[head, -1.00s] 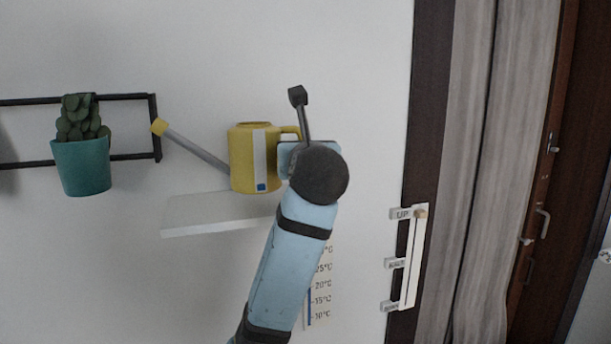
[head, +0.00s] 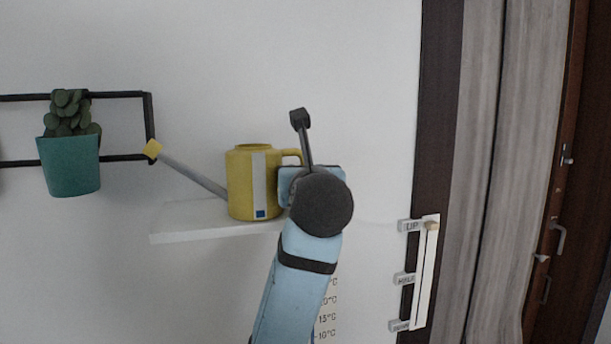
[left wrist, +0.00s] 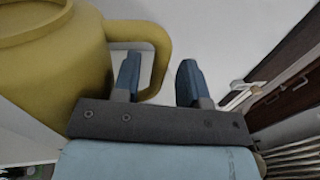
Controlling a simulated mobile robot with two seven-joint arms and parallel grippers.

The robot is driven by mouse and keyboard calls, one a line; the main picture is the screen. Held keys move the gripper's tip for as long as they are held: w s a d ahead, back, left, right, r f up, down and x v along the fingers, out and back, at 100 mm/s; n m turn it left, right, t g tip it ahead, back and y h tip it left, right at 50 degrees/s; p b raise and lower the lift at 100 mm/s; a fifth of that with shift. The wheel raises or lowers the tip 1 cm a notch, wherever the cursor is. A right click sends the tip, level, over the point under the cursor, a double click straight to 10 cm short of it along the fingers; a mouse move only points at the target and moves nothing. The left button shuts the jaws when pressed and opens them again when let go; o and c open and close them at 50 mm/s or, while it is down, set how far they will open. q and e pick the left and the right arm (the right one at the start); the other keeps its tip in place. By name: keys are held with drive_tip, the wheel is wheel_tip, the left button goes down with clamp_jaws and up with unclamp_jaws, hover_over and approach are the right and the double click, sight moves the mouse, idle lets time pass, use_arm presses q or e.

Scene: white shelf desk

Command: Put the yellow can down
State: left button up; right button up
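The yellow can (head: 240,185), a watering can with a grey spout and a side handle, stands upright on the white shelf (head: 180,222). It seems to rest on the shelf. Its body fills the left of the left wrist view (left wrist: 55,60). My left gripper (left wrist: 160,80) is at the can's handle, with its fingers apart. The handle bar passes between the fingers, the left finger inside the handle loop, and a gap shows beside the bar. In the head view my left arm hides the handle's lower part and the shelf's right end. My right gripper is out of view.
A teal pot (head: 70,165) with a succulent hangs at a black wall rack (head: 120,95) on the left. A white slider panel (head: 424,270) marked UP and a grey curtain (head: 490,150) are on the right. The wall above the can is clear.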

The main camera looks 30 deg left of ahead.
use_arm(q)
drive_tip(key=shift+s+r, duration=0.1)
drive_tip(key=shift+r, duration=0.05)
